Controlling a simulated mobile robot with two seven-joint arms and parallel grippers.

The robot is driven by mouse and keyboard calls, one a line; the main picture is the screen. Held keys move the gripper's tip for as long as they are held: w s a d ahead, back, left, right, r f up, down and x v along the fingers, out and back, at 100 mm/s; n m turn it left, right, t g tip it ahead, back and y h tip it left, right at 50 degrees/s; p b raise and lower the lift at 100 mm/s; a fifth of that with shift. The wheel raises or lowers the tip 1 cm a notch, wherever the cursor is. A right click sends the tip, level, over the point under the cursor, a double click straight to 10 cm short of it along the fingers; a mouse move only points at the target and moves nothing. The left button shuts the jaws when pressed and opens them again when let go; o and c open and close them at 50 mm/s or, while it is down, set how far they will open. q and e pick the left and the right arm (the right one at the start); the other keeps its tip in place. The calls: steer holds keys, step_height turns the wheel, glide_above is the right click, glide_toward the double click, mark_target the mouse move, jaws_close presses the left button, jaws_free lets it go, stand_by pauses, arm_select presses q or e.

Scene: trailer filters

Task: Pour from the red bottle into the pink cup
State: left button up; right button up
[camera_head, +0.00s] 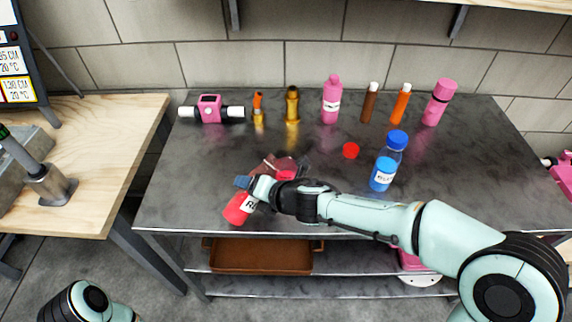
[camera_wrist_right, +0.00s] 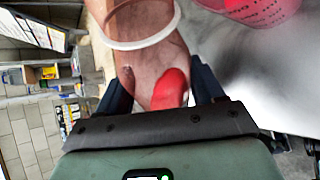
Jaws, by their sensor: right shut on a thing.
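The red bottle (camera_head: 237,210) has a red lower part with a white label and is tilted, its lower part toward the table's front edge. My right gripper (camera_head: 262,186) is shut on it and hides its middle. In the right wrist view, a clear bottle body with red inside (camera_wrist_right: 172,88) sits between the fingers, with a pale ring near the top. A pink-red vessel with markings, likely the pink cup (camera_wrist_right: 262,8), is cut off at the upper right there. I cannot tell whether liquid is flowing. My left gripper is out of view.
A loose red cap (camera_head: 351,150) lies on the dark table (camera_head: 210,150). A blue bottle (camera_head: 385,172) stands to its right. Several pink, orange and brown bottles, including a pink one (camera_head: 331,100), line the back near the wall. A wooden table (camera_head: 110,120) is at left.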

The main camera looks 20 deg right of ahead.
arm_select(q)
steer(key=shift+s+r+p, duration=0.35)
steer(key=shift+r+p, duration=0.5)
steer(key=shift+p, duration=0.15)
arm_select(e)
steer(key=shift+s+a+r+m+y, duration=0.1)
steer(key=shift+a+r+m+y, duration=0.1)
steer(key=shift+r+m+y, duration=0.25)
stand_by(1.1)
arm_select(q)
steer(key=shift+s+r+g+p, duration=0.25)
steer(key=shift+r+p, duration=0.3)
steer(key=shift+p, duration=0.15)
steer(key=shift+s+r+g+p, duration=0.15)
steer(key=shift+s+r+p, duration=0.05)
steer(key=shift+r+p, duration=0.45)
arm_select(e)
steer(key=shift+a+r+m+g+y, duration=0.1)
steer(key=shift+r+m+g+y, duration=0.4)
steer(key=shift+r+y, duration=0.15)
stand_by(0.5)
arm_select(q)
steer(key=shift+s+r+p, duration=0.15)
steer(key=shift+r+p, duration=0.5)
steer(key=shift+p, duration=0.3)
arm_select(e)
steer(key=shift+r, duration=0.3)
